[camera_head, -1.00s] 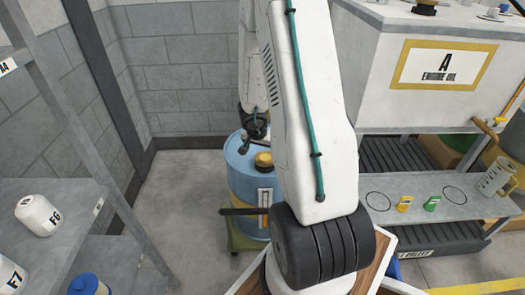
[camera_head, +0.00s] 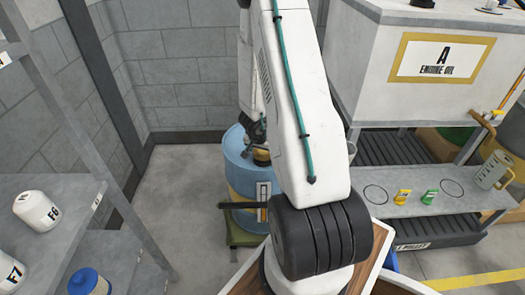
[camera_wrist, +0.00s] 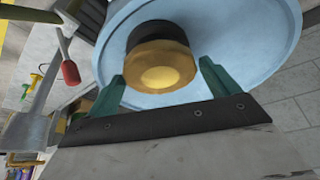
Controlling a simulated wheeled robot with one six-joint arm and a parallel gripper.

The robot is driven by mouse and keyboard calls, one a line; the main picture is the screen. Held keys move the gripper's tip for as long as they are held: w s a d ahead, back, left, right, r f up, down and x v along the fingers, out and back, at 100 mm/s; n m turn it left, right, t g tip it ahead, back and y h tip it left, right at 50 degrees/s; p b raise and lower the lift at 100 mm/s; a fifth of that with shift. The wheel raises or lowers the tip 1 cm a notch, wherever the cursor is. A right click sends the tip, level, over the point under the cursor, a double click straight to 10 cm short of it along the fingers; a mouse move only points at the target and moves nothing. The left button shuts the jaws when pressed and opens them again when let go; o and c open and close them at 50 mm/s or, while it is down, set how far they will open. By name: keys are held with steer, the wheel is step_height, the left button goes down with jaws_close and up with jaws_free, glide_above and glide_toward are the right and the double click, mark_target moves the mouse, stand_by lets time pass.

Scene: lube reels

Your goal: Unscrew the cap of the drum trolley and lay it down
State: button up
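The blue drum (camera_head: 238,172) with a yellow band stands on a green trolley (camera_head: 240,234) near the back wall. Its cap (camera_wrist: 163,68) is yellow on a black neck on the drum top; in the head view the yellow cap (camera_head: 262,156) is partly hidden by my gripper and arm. In the wrist view my gripper (camera_wrist: 160,85) has its two green fingers wide apart, one on each side of the cap, with gaps between fingers and cap. It holds nothing. In the head view the gripper (camera_head: 258,140) is small and dark, just above the cap.
A grey shelf (camera_head: 60,220) with white containers and a blue-capped one is on the left. The engine oil tank (camera_head: 400,75) and a bench (camera_head: 415,205) with a yellow and a green item and a jug stand right. Grey floor (camera_head: 170,200) is free left of the drum.

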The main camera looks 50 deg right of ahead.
steer(key=c, duration=0.6)
steer(key=shift+s+n+t+y, duration=0.1)
steer(key=shift+n+t+y, duration=0.25)
steer(key=shift+n, duration=0.95)
steer(key=shift+s+n+t+y, duration=0.15)
steer(key=shift+n+t, duration=0.4)
steer(key=shift+n, duration=0.75)
steer(key=shift+c, duration=0.2)
steer(key=shift+d, duration=0.1)
